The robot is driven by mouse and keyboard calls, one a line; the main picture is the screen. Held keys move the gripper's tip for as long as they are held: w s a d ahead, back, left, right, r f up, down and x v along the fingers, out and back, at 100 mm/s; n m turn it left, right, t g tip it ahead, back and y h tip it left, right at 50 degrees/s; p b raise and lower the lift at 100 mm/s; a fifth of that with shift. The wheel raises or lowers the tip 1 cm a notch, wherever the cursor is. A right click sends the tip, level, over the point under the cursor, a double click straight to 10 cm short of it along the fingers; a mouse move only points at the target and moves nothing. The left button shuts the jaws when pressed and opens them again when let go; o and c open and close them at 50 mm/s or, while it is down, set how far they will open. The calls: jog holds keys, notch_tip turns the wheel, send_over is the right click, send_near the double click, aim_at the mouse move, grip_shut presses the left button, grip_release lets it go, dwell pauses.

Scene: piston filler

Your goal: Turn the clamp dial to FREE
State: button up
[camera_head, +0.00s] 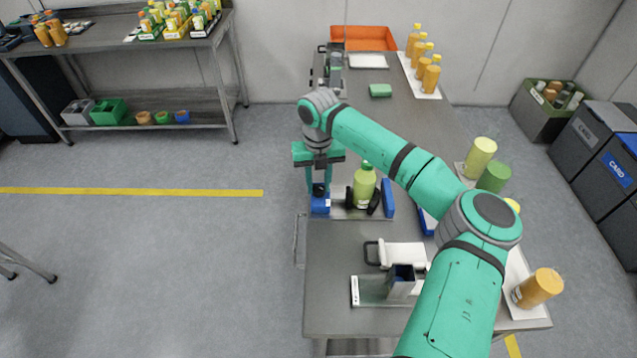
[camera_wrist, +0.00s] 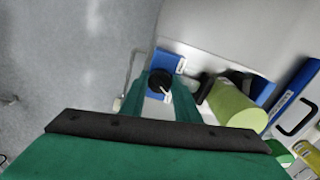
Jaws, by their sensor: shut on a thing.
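The clamp dial (camera_head: 319,190) is a black knob on a blue block (camera_head: 320,207) at the table's left edge. In the wrist view the dial (camera_wrist: 160,84) carries a pale pointer line aimed toward the lower right; a small white label is beside it, too small to read. My gripper (camera_head: 318,186) points down over the block, its green fingers closed on either side of the dial; it also shows in the wrist view (camera_wrist: 161,87). A green bottle (camera_head: 364,186) with a green cap stands right of the dial, between black clamp pads.
A blue upright block (camera_head: 388,198) stands right of the bottle. Orange bottles (camera_head: 431,74) stand on a far tray. The floor left of the table is clear.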

aim_at(317, 189)
jog(key=n, duration=0.5)
jog(key=shift+w+r, duration=0.1)
jog(key=n, duration=0.3)
jog(key=shift+a, duration=0.15)
jog(key=n, duration=0.3)
jog(key=shift+n, duration=0.4)
jog(key=shift+s+n, duration=0.2)
jog(key=shift+n, duration=1.8)
jog(key=shift+a, duration=0.1)
jog(key=o, duration=1)
jog(key=shift+o, duration=0.2)
notch_tip(317, 189, up, 11)
